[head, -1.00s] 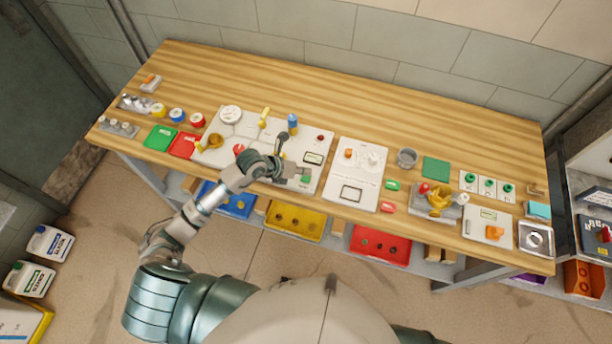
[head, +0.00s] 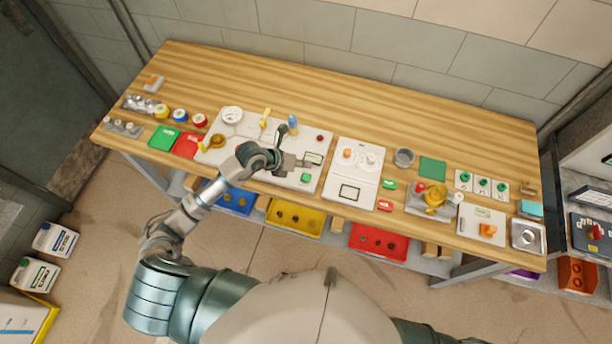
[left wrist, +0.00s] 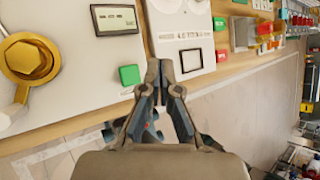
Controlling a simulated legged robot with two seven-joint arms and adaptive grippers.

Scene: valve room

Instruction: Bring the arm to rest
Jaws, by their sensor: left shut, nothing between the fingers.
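My left arm reaches in from the left in the head view. Its left gripper (head: 282,134) is over the large white panel (head: 228,158) on the wooden bench (head: 330,98). In the left wrist view the left gripper (left wrist: 163,66) is shut, with nothing between its fingertips. There the tips lie between a green button (left wrist: 129,75) and a white board (left wrist: 182,44). I cannot tell the exact height of the gripper above the panel. My right gripper is not in view.
A yellow handle (head: 265,118) and a blue handle (head: 293,124) stand up from the panel close to the gripper. Yellow (head: 294,219) and red (head: 378,242) trays are on the shelf below. The bench's back strip is clear.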

